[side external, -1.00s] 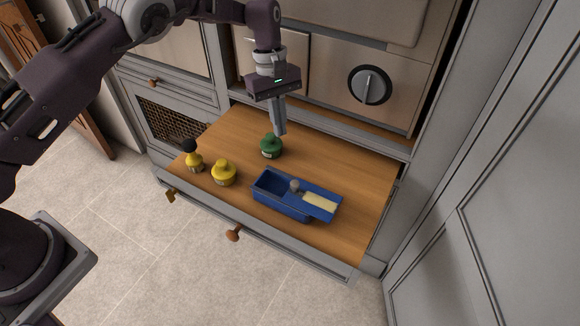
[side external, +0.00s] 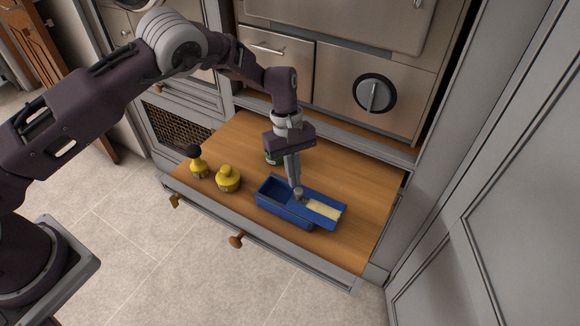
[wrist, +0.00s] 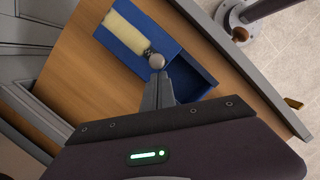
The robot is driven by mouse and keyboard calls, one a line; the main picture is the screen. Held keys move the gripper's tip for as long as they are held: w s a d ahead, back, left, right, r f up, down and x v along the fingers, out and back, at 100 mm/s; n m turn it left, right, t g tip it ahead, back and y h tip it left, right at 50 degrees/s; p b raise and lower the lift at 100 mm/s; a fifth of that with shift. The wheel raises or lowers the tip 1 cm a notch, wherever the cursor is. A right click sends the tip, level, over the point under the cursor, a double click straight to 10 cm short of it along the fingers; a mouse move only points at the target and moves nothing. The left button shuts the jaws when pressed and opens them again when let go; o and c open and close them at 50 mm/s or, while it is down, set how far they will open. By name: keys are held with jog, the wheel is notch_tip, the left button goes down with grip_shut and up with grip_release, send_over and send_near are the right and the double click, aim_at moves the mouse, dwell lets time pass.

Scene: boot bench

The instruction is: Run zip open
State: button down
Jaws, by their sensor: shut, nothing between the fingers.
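No zip shows. A blue open-topped box (side external: 284,207) sits on the wooden surface, with its lid (side external: 325,213) over the right part and the left part uncovered. The lid carries a cream strip and a small grey knob near its inner edge. In the wrist view the box's open part (wrist: 192,80), the cream strip (wrist: 122,38) and the round knob (wrist: 157,61) are clear. My gripper (side external: 297,187) is shut and empty, pointing down with its fingertips right at the knob. In the wrist view the fingertips (wrist: 160,76) are just beside the knob; I cannot tell whether they touch it.
A yellow bottle (side external: 228,180) and a dark-topped yellow bottle (side external: 198,166) stand left of the box. The wooden drawer surface (side external: 360,190) is clear at right; a cabinet with a dial rises behind.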

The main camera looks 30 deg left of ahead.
jog(key=shift+d, duration=0.85)
